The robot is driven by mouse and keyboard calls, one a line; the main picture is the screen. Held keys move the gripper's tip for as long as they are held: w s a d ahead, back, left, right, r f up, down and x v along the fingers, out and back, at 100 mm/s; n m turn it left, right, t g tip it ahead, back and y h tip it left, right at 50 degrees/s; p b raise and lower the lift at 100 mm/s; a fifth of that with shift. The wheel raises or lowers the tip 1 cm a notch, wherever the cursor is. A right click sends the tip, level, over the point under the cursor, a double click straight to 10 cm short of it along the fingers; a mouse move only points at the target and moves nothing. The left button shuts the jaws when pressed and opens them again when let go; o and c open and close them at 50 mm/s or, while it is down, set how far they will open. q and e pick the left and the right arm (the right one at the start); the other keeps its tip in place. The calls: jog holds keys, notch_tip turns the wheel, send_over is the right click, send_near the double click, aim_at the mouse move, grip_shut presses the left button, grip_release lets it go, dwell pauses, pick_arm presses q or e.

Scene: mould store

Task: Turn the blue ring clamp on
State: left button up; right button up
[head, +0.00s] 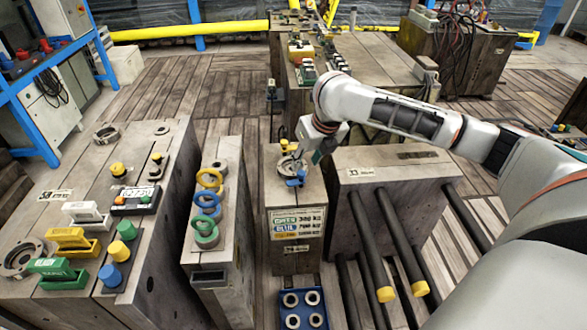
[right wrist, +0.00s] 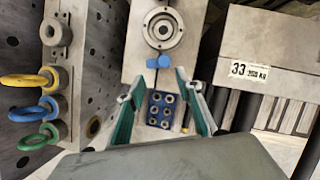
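A round grey metal ring (head: 288,167) lies on top of the narrow middle block (head: 283,200), and it shows at the top of the right wrist view (right wrist: 163,26). A small blue clamp part (head: 297,181) sits at its near edge; in the right wrist view it shows as two blue lobes (right wrist: 158,62) side by side. My right gripper (head: 308,153) is above the block, close to the ring. In the right wrist view its teal-padded fingers (right wrist: 158,82) are spread apart with nothing between them, and the blue lobes are just beyond the tips. My left gripper is not in view.
A narrow block (head: 217,250) to the left carries yellow, blue and green lifting rings (head: 207,198). A wide block (head: 390,172) marked 33 stands close on the right. A blue tray (head: 304,308) with metal rings lies in front of the middle block.

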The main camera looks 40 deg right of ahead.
aim_at(302, 173)
jog(key=b+x, duration=0.1)
jog(key=x, duration=0.1)
jog(key=d+b+x, duration=0.1)
jog(key=x, duration=0.1)
jog(key=shift+s+f, duration=0.1)
jog(key=shift+f, duration=0.25)
jog(key=b+x, duration=0.1)
jog(key=x, duration=0.1)
jog(key=shift+w+f+b, duration=0.25)
jog(key=shift+w+b, duration=0.05)
jog(key=shift+b, duration=0.1)
jog(key=shift+w+d, duration=0.1)
jog(key=shift+w, duration=0.05)
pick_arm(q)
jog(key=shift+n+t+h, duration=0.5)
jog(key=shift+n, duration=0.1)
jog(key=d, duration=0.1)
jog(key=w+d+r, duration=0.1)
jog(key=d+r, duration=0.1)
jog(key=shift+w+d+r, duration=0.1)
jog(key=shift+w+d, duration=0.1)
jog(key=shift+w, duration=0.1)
pick_arm(e)
jog(key=shift+r, duration=0.1)
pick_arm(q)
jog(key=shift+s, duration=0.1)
pick_arm(e)
grip_shut()
